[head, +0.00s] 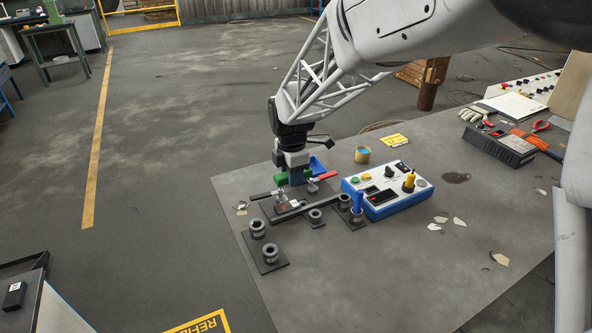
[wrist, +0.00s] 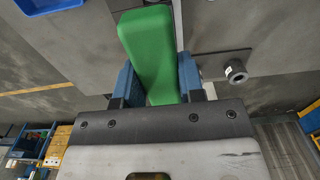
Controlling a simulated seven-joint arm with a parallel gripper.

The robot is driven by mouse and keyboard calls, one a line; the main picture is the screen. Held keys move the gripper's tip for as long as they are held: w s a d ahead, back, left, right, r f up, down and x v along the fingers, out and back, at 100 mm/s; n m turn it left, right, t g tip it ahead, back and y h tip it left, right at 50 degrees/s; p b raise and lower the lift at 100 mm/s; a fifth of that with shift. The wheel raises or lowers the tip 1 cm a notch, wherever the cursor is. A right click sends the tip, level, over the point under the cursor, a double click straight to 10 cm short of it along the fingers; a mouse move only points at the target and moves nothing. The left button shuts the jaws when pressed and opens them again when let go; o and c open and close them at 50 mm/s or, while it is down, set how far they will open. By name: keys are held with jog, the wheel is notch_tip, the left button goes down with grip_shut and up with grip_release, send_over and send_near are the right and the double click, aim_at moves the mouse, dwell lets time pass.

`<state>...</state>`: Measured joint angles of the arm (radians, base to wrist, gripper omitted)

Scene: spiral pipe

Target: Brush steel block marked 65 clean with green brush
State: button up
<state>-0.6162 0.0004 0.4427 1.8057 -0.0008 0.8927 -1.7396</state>
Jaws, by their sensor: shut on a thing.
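My gripper (head: 296,174) points down at the left end of the table, just behind the small clamp fixture. It is shut on the green brush (head: 281,181). In the wrist view the green brush (wrist: 149,55) sits between the two blue fingers (wrist: 157,82). The bristles are hidden. I cannot tell whether the brush touches the block.
Several grey metal rings stand on dark plates, including one at the front (head: 270,252). A blue-handled tool (head: 357,201) stands upright beside a blue and white control box (head: 384,190). The table's front middle is mostly clear.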

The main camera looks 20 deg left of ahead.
aim_at(291, 204)
jog(key=shift+f, duration=4)
jog(key=shift+s+a+r, duration=0.25)
jog(key=shift+s+a, duration=0.1)
jog(key=shift+c, duration=0.3)
jog(key=shift+s+a+f, duration=0.4)
jog(key=shift+s+a, duration=1.5)
jog(key=shift+c, duration=0.4)
jog(key=shift+w+d, duration=2.15)
jog(key=shift+w+d+r, duration=0.15)
jog(key=shift+r, duration=4)
